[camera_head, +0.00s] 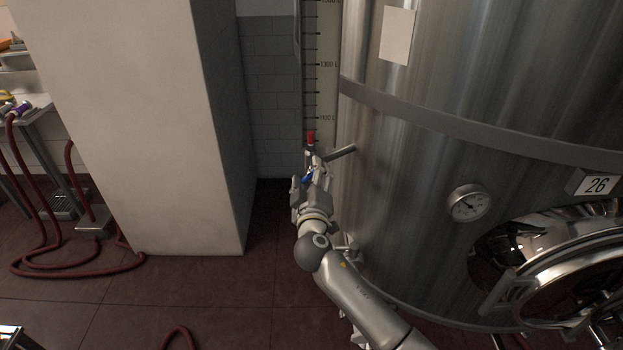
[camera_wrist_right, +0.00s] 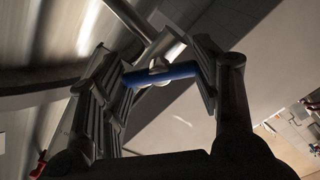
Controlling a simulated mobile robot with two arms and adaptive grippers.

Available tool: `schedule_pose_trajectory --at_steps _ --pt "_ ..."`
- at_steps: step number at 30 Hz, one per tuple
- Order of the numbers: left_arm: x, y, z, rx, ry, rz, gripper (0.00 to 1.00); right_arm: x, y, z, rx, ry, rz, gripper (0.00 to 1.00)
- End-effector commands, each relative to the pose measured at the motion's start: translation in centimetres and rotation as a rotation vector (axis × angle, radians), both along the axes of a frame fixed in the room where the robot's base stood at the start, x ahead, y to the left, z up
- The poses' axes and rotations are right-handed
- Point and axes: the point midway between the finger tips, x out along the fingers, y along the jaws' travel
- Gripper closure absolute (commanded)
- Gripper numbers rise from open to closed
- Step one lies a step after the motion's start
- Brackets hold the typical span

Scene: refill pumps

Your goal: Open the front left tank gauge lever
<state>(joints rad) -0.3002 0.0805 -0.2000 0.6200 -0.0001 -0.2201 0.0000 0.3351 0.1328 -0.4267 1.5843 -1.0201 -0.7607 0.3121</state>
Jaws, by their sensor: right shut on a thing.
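The tank gauge (camera_head: 319,75) is a tall scale with litre marks at the left side of the steel tank (camera_head: 420,130). A red piece (camera_head: 310,138) sits at the low end of the scale. A blue lever (camera_head: 307,177) is just below it, mostly hidden by my right gripper (camera_head: 311,180). In the right wrist view the blue lever (camera_wrist_right: 160,74) lies across between the two fingers of my right gripper (camera_wrist_right: 165,75), which is shut on it. A metal pipe stub (camera_wrist_right: 162,45) is right behind the lever. My left gripper is not in view.
A short pipe (camera_head: 341,153) juts from the tank close to my right gripper. A white pillar (camera_head: 130,120) stands to the left, with a floor gap between it and the tank. A dial (camera_head: 468,203) and a round hatch (camera_head: 560,270) are on the tank's right. Red hoses (camera_head: 75,262) lie at far left.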

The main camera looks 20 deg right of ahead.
Motion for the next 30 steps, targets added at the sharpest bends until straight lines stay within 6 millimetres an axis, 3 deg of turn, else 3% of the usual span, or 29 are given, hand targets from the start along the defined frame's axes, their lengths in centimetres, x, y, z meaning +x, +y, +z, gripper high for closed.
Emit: schedule_pose_trajectory --at_steps 15,30 --pt "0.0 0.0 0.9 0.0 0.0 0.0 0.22 0.1 0.1 0.5 -0.451 0.122 0.003 0.66" --pt "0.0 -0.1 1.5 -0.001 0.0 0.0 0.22 0.1 0.2 0.3 -0.672 0.185 0.002 0.66"
